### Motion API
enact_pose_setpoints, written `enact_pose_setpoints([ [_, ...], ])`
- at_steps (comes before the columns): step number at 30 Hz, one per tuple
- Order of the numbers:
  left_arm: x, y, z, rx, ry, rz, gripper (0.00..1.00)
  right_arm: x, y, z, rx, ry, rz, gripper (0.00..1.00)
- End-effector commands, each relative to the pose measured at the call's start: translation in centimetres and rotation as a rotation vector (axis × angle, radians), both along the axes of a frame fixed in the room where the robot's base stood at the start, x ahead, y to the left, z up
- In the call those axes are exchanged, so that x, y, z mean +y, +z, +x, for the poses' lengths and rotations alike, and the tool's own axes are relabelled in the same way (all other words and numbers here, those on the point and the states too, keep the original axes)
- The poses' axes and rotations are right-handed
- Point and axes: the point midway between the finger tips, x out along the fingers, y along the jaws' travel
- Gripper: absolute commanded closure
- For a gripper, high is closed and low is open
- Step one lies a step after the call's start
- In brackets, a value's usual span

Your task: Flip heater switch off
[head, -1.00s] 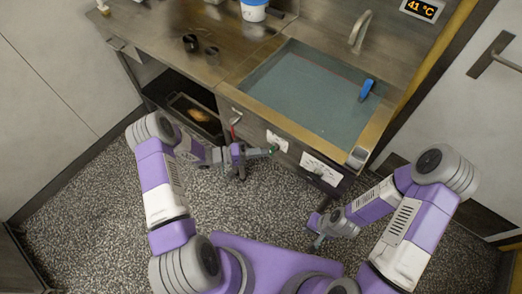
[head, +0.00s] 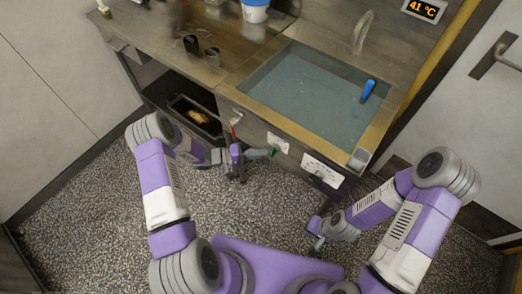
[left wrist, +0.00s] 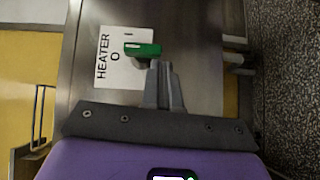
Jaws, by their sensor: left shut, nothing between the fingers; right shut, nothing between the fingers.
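The heater switch is a green lever (left wrist: 143,49) on a white plate marked HEATER, O and I (left wrist: 115,85). The plate (head: 278,142) also shows on the counter's front panel in the head view, with the green lever (head: 273,152) at its lower left. My left gripper (head: 264,154) is shut and empty, its fingertips right at the lever. In the left wrist view its closed fingers (left wrist: 160,68) end just beside the lever and overlap its edge; I cannot tell if they touch. My right gripper (head: 317,246) is shut and empty, low over the floor, apart from the counter.
A second white plate (head: 322,170) is on the front panel, right of the heater plate. A red-handled item (head: 235,119) is left of it. Above is a sunken basin (head: 310,95) with a blue-handled item (head: 367,90). A display (head: 423,9) reads 41 °C. The speckled floor is clear.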

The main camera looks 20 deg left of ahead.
Motion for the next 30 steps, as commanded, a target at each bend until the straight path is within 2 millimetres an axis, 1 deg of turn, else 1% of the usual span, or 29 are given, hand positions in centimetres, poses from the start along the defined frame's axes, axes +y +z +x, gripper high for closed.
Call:
enact_pose_setpoints([
  [5,3.3,-0.4,0.9,-0.005,0.007,0.005,1.00,0.0,-1.7,0.0,0.000,0.000,0.000,1.00],
  [12,8.4,0.1,-1.3,0.002,0.007,0.002,1.00,0.0,-0.6,0.0,0.000,0.000,0.000,1.00],
  [16,10.6,0.0,-2.3,0.001,0.006,0.001,1.00,0.0,-0.4,0.0,0.000,0.000,0.000,1.00],
  [21,12.1,0.0,-3.0,0.001,0.005,0.000,1.00,0.0,-0.4,0.0,0.000,0.000,0.000,1.00],
  [24,12.5,0.0,-3.1,0.000,0.004,0.000,1.00,0.0,-0.4,0.0,0.000,0.000,0.000,1.00],
  [30,12.5,0.0,-3.1,0.001,0.004,-0.001,1.00,0.0,-0.4,0.0,0.000,0.000,0.000,1.00],
])
